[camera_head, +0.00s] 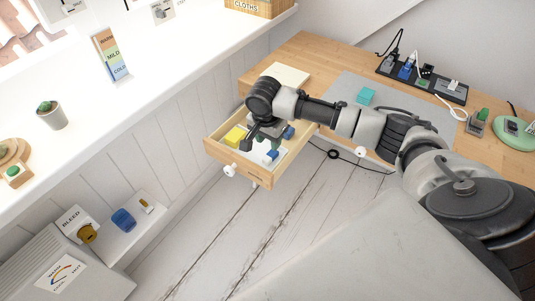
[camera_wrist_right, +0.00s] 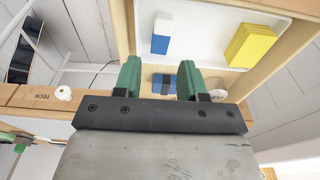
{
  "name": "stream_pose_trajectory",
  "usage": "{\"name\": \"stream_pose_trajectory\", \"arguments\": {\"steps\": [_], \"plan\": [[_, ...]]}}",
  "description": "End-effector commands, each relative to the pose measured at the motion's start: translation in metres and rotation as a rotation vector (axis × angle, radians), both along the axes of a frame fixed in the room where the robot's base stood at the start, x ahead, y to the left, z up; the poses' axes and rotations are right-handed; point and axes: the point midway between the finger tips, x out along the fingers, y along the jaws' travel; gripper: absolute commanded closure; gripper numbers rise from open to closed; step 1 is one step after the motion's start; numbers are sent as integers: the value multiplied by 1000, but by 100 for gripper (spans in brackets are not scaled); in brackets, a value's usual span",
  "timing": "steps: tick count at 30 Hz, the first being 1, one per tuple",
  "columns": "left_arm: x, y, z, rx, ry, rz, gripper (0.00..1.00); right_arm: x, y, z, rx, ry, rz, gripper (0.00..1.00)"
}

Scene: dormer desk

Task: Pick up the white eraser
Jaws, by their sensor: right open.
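The white eraser (camera_wrist_right: 161,34), in a blue sleeve, lies in a white tray in the open wooden drawer. In the head view its blue part (camera_head: 271,156) shows near the drawer's front right. My right gripper (camera_head: 265,141) is over the drawer, with its fingers pointing down. In the right wrist view the green fingers (camera_wrist_right: 160,80) are open and apart. The eraser shows beyond the fingertips, not between them. A blue item with a dark band (camera_wrist_right: 165,83) shows in the gap below. My left gripper is not in view.
A yellow block (camera_wrist_right: 250,45) lies in the same tray (camera_wrist_right: 205,58), beside the eraser. The drawer walls (camera_head: 212,150) surround the tray. The desk (camera_head: 312,53) is behind; open floor (camera_head: 215,235) lies in front.

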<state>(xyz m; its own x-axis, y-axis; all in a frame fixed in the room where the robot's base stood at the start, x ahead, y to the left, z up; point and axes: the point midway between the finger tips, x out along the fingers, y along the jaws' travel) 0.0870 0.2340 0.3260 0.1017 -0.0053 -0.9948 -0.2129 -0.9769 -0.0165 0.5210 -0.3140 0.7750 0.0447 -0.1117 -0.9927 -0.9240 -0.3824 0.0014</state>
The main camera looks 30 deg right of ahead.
Motion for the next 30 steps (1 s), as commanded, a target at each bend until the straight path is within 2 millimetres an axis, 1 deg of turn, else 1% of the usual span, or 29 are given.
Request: {"name": "stream_pose_trajectory", "arguments": {"steps": [1,3,6,8,15,18,26,27,30], "plan": [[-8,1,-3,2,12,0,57,1,-1,-9,0,0,0,59],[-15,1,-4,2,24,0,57,1,-2,-17,0,1,-1,59],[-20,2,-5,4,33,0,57,1,-3,-24,-1,-1,0,59],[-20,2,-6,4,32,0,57,2,-3,-28,-1,0,-1,59],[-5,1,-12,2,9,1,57,5,-6,-63,0,0,-1,59],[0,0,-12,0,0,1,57,5,-7,-72,0,-1,0,59],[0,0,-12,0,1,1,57,5,-8,-75,0,-2,1,59],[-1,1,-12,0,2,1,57,5,-8,-75,0,-2,1,62],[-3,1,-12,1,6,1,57,5,-8,-75,-1,-1,1,77]]}}
